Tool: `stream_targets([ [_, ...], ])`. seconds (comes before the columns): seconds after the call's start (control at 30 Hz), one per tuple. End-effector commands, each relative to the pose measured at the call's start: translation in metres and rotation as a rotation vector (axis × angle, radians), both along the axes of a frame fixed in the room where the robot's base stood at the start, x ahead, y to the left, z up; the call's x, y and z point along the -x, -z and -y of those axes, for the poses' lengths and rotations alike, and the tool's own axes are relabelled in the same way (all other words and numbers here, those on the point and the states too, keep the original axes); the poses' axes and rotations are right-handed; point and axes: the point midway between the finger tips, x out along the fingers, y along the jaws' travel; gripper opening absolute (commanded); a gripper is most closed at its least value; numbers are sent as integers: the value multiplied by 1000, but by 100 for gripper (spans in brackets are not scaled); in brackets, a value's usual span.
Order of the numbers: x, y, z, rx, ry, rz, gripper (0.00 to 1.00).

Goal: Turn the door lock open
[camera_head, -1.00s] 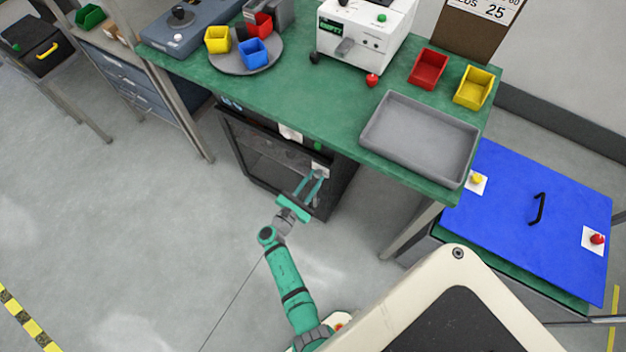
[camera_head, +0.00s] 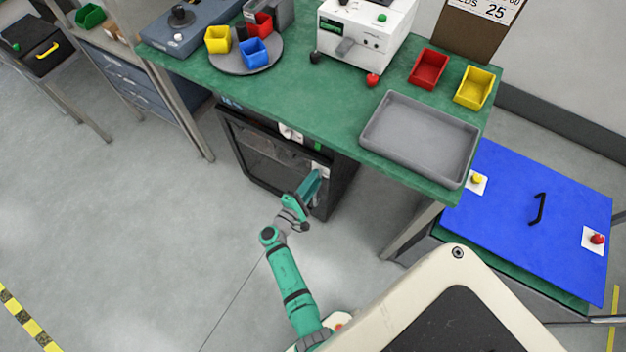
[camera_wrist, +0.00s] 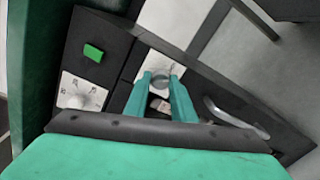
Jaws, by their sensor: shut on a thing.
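The door lock (camera_wrist: 160,80) is a small round grey knob on a light plate on the dark cabinet door. My gripper (camera_wrist: 163,84) is shut on the knob, with one green finger on each side of it in the wrist view. In the head view my gripper (camera_head: 314,178) reaches the upper right corner of the cabinet door (camera_head: 270,160), and its fingers hide the knob there. The door is closed against the cabinet front. The knob's exact turn angle is too small to tell.
A grey bar handle (camera_wrist: 235,118) sits on the door beside the lock. A white dial (camera_wrist: 82,93) and a green button (camera_wrist: 93,53) are on the panel above the door. The green workbench (camera_head: 320,100) overhangs the cabinet. The floor in front is clear.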

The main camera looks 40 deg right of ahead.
Motion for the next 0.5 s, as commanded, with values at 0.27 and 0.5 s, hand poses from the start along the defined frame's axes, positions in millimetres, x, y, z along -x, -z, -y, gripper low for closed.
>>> stream_targets([
  [0.27, -1, 0, 0, -95, -1, 227, 1],
  [0.5, -1, 1, -1, -156, -3, 375, 1],
])
